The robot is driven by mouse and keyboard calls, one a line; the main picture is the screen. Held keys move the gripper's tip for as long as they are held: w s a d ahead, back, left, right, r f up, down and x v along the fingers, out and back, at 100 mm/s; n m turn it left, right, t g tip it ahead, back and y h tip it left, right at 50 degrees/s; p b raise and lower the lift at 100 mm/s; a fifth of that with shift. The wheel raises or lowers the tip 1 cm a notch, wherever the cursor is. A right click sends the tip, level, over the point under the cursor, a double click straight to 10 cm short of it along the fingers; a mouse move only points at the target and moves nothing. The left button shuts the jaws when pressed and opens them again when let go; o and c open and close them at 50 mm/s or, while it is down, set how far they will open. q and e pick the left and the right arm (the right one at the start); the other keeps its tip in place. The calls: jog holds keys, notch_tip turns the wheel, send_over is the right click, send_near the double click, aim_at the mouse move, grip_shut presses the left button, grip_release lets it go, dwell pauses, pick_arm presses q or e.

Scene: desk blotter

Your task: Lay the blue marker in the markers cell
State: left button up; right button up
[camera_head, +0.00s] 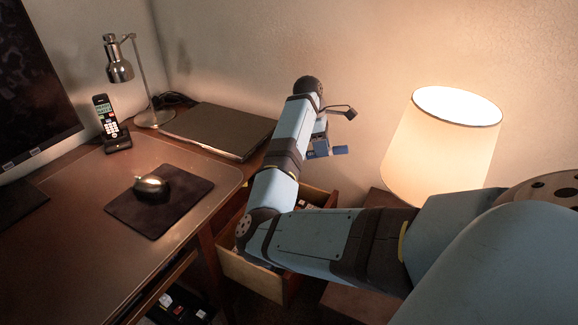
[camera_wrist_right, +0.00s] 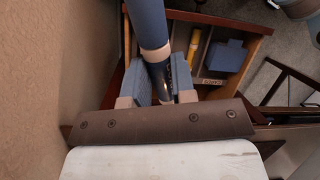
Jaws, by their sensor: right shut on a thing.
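A blue marker (camera_wrist_right: 148,22) with a pale band and a dark end is held between the two blue fingers of my right gripper (camera_wrist_right: 160,84) in the right wrist view. In the head view the blue marker (camera_head: 328,152) is held roughly level above the back of an open wooden drawer (camera_head: 282,282), and my right gripper (camera_head: 319,143) is shut on it. The drawer (camera_wrist_right: 254,58) also shows below the gripper in the wrist view. My arm covers much of the drawer in the head view. I cannot tell which cell is for markers. My left gripper is not in view.
In the drawer lie a yellow item (camera_wrist_right: 194,46) and a flat blue item (camera_wrist_right: 226,56), near a small label (camera_wrist_right: 212,82). A lit lamp (camera_head: 443,145) stands right of my arm. The desk holds a closed laptop (camera_head: 217,130), a phone (camera_head: 112,125) and a mouse (camera_head: 151,187).

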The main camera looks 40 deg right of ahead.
pick_arm(q)
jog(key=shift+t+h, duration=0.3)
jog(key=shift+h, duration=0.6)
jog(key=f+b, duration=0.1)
jog(key=b, duration=0.2)
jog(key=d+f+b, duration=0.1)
jog(key=b, duration=0.2)
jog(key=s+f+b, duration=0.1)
jog(key=b, duration=0.2)
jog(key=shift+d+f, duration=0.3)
pick_arm(e)
jog(key=w+a+f+m+t+y, duration=0.2)
jog(key=a+f+m+t, duration=0.1)
jog(key=a+f, duration=0.7)
notch_tip(320, 180, down, 4)
jog(key=shift+w+a+r+m, duration=0.15)
jog(key=shift+w+a+m, duration=0.1)
jog(key=shift+m, duration=0.05)
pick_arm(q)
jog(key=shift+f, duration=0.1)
